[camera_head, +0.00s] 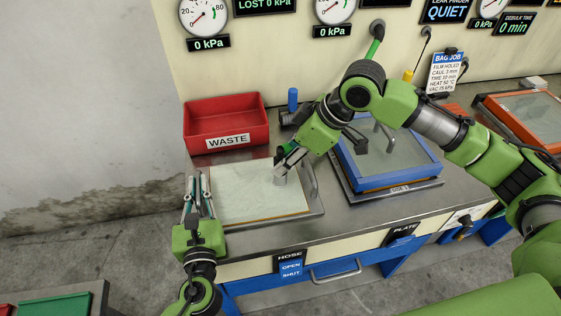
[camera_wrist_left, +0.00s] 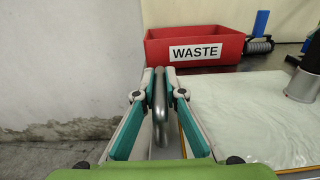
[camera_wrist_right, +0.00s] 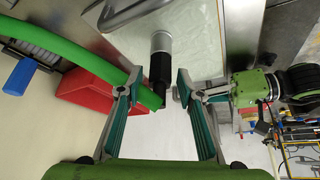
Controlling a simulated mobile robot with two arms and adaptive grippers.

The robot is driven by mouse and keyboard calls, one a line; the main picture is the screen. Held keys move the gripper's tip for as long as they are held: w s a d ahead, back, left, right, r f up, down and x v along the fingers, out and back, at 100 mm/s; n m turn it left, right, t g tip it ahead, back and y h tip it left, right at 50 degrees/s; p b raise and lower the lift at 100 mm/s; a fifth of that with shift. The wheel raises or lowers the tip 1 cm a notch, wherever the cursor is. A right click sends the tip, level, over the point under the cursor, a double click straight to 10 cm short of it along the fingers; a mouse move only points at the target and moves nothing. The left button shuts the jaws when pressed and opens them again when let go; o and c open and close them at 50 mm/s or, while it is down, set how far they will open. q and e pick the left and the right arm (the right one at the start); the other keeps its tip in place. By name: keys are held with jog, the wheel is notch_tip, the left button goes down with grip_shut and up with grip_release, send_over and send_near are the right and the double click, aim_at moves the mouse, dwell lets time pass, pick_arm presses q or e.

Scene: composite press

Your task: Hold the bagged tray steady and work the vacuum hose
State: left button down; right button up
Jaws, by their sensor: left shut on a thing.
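The bagged tray (camera_head: 235,188), with a pale flat top, lies on the bench's left end. My left gripper (camera_head: 198,190) is shut on the tray's left handle, a metal bar (camera_wrist_left: 160,108) between its fingertips. A silver cylindrical fitting (camera_head: 280,178) stands on the tray's right part; it also shows in the left wrist view (camera_wrist_left: 302,86). A green hose (camera_wrist_right: 75,52) comes down to a black coupling (camera_wrist_right: 160,68) in line with this fitting. My right gripper (camera_wrist_right: 155,82) is around the hose end, its fingers apart with a gap beside the coupling. The exact seating is hidden.
A red WASTE bin (camera_head: 225,125) stands behind the tray. A blue-framed box (camera_head: 390,165) stands to its right, with an orange-framed one (camera_head: 525,115) farther right. HOSE and PLATE labels mark the bench front. Gauges reading 0 kPa hang on the wall.

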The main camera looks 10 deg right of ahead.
jog(key=shift+w+a+f, duration=0.2)
jog(key=shift+a+f, duration=0.1)
jog(key=shift+f, duration=0.35)
grip_shut()
jog(key=shift+r, duration=0.35)
jog(key=shift+r, duration=2.5)
